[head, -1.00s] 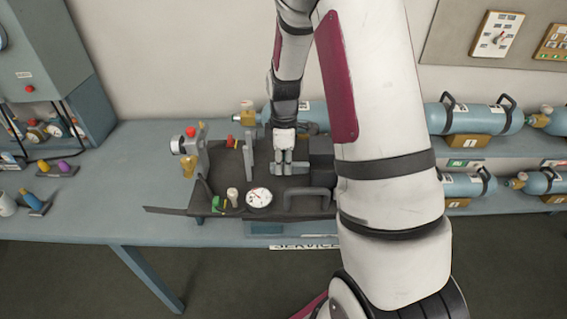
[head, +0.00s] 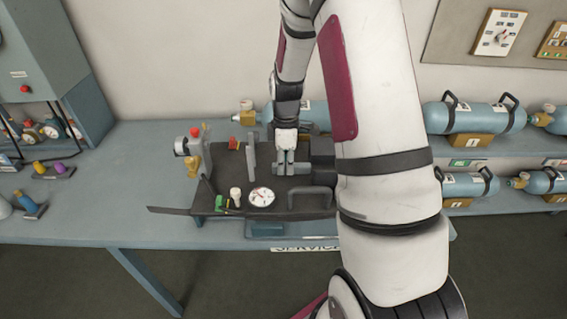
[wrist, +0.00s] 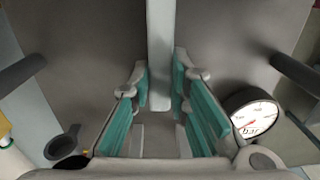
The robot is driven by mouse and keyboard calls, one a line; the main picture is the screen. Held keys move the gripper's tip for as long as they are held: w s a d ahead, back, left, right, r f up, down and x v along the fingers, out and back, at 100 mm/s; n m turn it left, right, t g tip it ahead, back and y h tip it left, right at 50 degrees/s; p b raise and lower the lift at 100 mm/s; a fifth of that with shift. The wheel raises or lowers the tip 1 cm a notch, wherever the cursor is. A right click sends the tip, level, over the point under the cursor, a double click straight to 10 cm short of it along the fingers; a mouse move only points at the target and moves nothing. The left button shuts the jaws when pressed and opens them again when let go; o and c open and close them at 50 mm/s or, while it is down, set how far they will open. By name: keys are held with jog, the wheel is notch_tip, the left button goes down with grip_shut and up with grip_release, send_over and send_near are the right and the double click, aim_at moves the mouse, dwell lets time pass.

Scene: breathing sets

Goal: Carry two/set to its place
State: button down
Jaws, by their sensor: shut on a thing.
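The set is a black plate (head: 230,208) with a white-faced gauge (head: 261,197), a black handle (head: 311,194), a grey upright (head: 252,157) and a red-topped valve (head: 194,133). It is over the blue bench in the head view; I cannot tell whether it touches the bench. My gripper (head: 290,168) is over the plate's middle, pointing down. In the wrist view its teal-padded fingers (wrist: 160,90) are shut on a light grey bar (wrist: 160,45) of the set, and the gauge (wrist: 252,118) shows to the right. No number two is legible on the set.
Blue cylinders (head: 475,117) rest on shelves at the right. A grey-blue cabinet (head: 40,75) stands at the back left. Small coloured fittings (head: 35,202) lie at the bench's left end. The bench (head: 130,160) is clear between them and the plate.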

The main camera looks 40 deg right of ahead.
jog(key=shift+w+d+f+b, duration=0.45)
jog(key=shift+w+f, duration=0.2)
jog(key=shift+f, duration=0.15)
jog(key=shift+w+d+f+b, duration=0.35)
jog(key=shift+w+f+b, duration=0.1)
jog(key=shift+w+f, duration=0.25)
jog(key=shift+s, duration=0.1)
jog(key=shift+f+b, duration=0.45)
jog(key=shift+f, duration=1.7)
dwell(1.1)
dwell(0.3)
jog(key=c, duration=1.6)
grip_release()
jog(key=shift+o, duration=0.8)
jog(key=shift+s+f, duration=0.1)
